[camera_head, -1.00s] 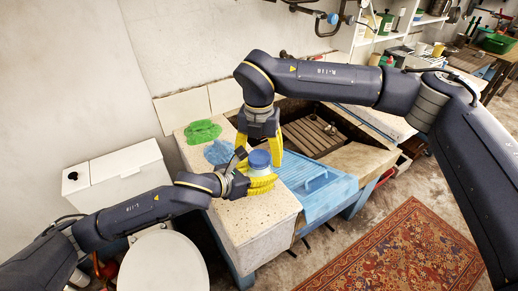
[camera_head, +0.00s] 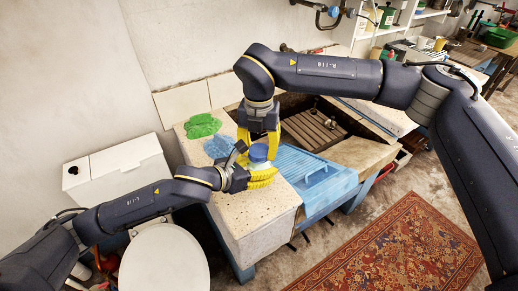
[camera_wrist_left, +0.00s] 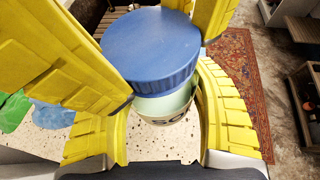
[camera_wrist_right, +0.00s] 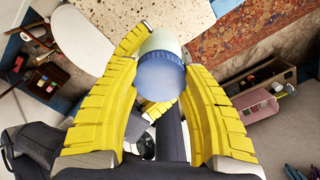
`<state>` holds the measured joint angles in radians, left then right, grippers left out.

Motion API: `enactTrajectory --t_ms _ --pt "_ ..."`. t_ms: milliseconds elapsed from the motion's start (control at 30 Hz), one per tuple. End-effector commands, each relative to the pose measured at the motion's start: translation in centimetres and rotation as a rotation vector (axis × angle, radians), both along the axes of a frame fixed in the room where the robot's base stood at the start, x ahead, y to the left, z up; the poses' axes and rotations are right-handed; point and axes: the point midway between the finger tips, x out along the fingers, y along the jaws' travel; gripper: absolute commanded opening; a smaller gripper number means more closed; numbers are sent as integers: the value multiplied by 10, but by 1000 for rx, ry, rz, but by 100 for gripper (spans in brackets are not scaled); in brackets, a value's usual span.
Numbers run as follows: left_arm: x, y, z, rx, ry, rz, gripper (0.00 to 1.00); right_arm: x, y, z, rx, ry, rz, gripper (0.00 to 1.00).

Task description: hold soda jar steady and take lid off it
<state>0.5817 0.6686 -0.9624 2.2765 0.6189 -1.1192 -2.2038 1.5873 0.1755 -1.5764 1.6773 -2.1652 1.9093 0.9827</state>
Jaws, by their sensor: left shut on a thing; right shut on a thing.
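The soda jar (camera_wrist_left: 168,106) is pale green with dark lettering and stands upright over the speckled stone ledge. Its blue lid (camera_wrist_left: 150,48) is on top of it; the lid also shows in the head view (camera_head: 258,152). My left gripper (camera_head: 261,177) is shut around the jar's body from the side, partly hiding it. My right gripper (camera_head: 259,147) reaches down from above, its yellow fingers shut on either side of the lid. In the right wrist view the lid (camera_wrist_right: 160,76) sits between those fingers, with the jar beyond it. I see no clear gap between lid and jar.
A green cloth (camera_head: 203,126) and a blue cloth (camera_head: 220,147) lie on the ledge (camera_head: 250,215) behind the jar. A white cistern (camera_head: 118,168) and a toilet lid (camera_head: 165,260) are at left.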

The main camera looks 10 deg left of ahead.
Motion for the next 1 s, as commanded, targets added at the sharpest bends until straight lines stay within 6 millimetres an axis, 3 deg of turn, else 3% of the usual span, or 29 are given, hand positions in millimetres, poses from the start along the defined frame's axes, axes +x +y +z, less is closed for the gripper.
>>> enactTrajectory --t_ms 267,567,600,767,1000 --pt "0 0 1 -1 -2 0 0 0 0 0 0 0 238 9" --pt "0 0 1 -1 -2 0 0 0 0 0 1 1 254 9" --pt "0 0 1 -1 -2 0 0 0 0 0 1 1 254 49" --pt "0 0 1 -1 -2 0 0 0 0 0 1 1 253 66" --pt "0 0 1 -1 -2 0 0 0 0 0 1 1 253 66"
